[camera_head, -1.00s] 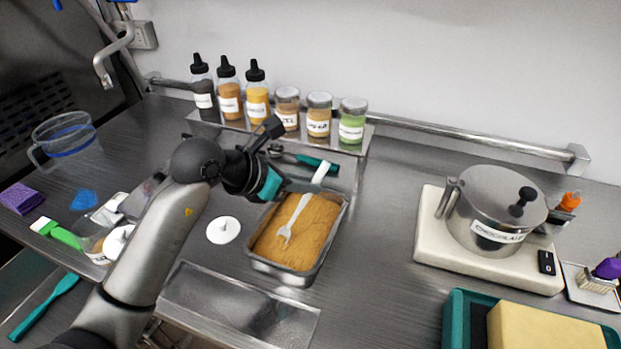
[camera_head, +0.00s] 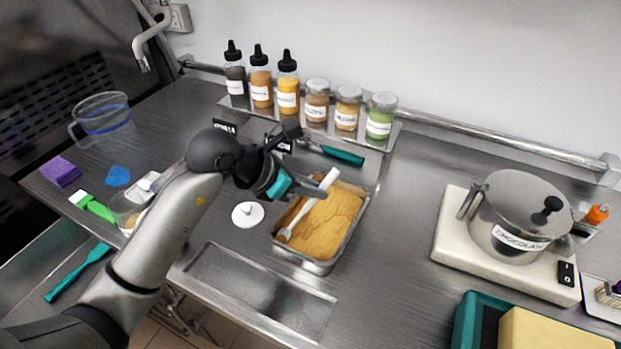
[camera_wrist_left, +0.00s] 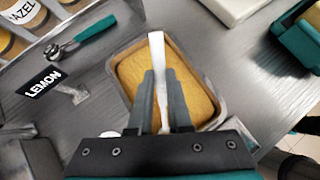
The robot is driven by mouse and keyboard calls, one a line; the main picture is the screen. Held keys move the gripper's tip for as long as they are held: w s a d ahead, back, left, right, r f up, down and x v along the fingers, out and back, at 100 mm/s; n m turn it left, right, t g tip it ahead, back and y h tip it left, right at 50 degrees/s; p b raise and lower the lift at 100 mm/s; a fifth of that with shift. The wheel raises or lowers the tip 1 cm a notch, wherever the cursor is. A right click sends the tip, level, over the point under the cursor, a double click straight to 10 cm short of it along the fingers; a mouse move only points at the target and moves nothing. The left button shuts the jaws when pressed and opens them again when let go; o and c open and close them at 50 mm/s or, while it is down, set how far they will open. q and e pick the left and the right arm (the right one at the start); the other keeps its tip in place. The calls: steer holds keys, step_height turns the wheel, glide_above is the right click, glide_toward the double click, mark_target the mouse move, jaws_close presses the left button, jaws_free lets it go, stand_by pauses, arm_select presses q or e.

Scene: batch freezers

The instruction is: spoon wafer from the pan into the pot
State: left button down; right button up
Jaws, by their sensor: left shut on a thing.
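The metal pan (camera_head: 318,267) holds a tan-brown wafer mass (camera_head: 335,222) with a fairly level surface; it also shows in the left wrist view (camera_wrist_left: 205,90). A white spoon (camera_head: 303,214) leans in the pan, its head on the wafer near the left side. My left gripper (camera_head: 318,190) is over the pan's back left part, shut on the spoon's handle. In the left wrist view the handle (camera_wrist_left: 160,55) runs between the two fingers. The steel pot (camera_head: 508,220), labelled chocolate, stands at right with a black-knobbed lid on top. My right gripper is out of view.
The pot stands on a white hotplate or scale (camera_head: 455,250). Bottles (camera_head: 261,85) and jars (camera_head: 347,108) line the back rack. A teal-handled tool (camera_head: 342,155) lies behind the pan. A teal tray (camera_head: 465,325) is at front right. The counter between pan and pot is clear.

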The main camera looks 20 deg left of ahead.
mark_target(335, 170)
arm_select(q)
steer(key=shift+w+d+f+g+y+p, duration=0.45)
steer(key=shift+w+d+g+y+p, duration=0.3)
steer(key=shift+p, duration=0.4)
steer(key=shift+w+d+f+g+y+p, duration=0.2)
steer(key=shift+w+f+g+y+p, duration=0.05)
steer(key=shift+f+g+p, duration=0.15)
steer(key=shift+w, duration=0.1)
steer(key=shift+w+d+r+p, duration=0.2)
steer(key=shift+r+p, duration=0.35)
steer(key=shift+r, duration=0.2)
steer(key=shift+w+d+r+p, duration=0.2)
steer(key=shift+r+p, duration=0.3)
steer(key=shift+r, duration=0.3)
steer(key=shift+w+d+r+p, duration=0.1)
steer(key=shift+d+r+p, duration=0.1)
steer(key=shift+r+p, duration=0.45)
steer(key=shift+w+d+r+g+y+p, duration=0.25)
steer(key=shift+w+d+g+y+p, duration=0.15)
steer(key=shift+w+g, duration=0.05)
steer(key=shift+w+d+g+y, duration=0.95)
steer(key=shift+w+g+y, duration=0.05)
steer(key=shift+g+y, duration=0.1)
